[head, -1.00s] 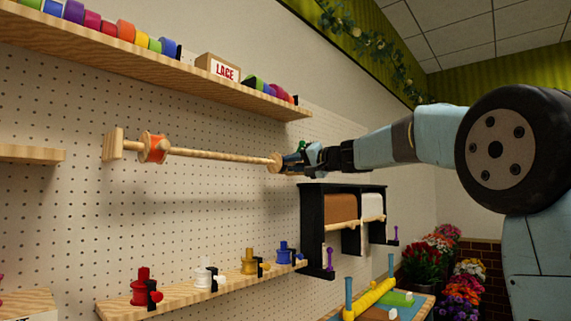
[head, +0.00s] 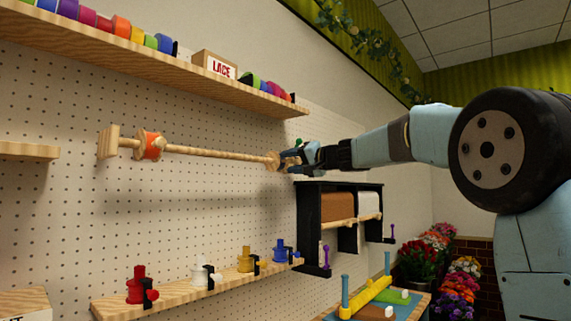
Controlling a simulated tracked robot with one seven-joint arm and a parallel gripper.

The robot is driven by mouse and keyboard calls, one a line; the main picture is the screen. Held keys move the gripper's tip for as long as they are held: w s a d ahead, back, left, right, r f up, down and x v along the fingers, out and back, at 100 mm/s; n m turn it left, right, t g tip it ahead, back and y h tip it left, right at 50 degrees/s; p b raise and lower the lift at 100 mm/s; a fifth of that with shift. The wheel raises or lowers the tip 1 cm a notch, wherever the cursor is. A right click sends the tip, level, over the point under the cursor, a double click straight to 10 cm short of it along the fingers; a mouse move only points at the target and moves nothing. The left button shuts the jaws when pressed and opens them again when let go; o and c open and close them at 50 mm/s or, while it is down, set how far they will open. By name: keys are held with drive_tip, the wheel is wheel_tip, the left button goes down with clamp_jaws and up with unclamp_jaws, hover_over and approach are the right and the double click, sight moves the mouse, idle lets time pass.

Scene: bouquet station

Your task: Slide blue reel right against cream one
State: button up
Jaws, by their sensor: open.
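A wooden rod (head: 215,153) runs along the pegboard wall from a wooden block at its left end. An orange reel (head: 150,146) with wooden flanges sits on the rod near that block. At the rod's right end a pale wooden flange (head: 272,160) shows, with a small blue patch just right of it. I cannot tell whether the blue is the blue reel or part of my gripper. My gripper (head: 296,157) is open at this end of the rod and hides much of what is there. I cannot make out a cream reel.
Above is a shelf (head: 150,62) with coloured rolls and a LACE box (head: 214,65). Below is a shelf (head: 200,290) with red, white, yellow and blue spools. A black rack (head: 310,225) with brown and white rolls hangs just under my gripper. Flowers (head: 440,250) stand at the right.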

drive_tip(key=v, duration=1.3)
drive_tip(key=shift+s+d, duration=0.15)
drive_tip(key=shift+d, duration=0.2)
drive_tip(key=shift+f, duration=0.1)
drive_tip(key=s+d+f+g+h, duration=0.1)
drive_tip(key=s+d+f+h, duration=0.3)
drive_tip(key=s+f, duration=0.7)
drive_tip(key=s+d+f+g+h, duration=0.2)
drive_tip(key=s+d+f+h, duration=0.3)
drive_tip(key=s+f, duration=0.7)
drive_tip(key=s+d+f+g+h, duration=0.2)
drive_tip(key=s+d+f+h, duration=0.3)
drive_tip(key=s+f, duration=0.6)
wheel_tip(320, 180, down, 3)
drive_tip(key=shift+s+d+r, duration=0.25)
drive_tip(key=shift+s+d, duration=0.05)
drive_tip(key=shift+s, duration=0.1)
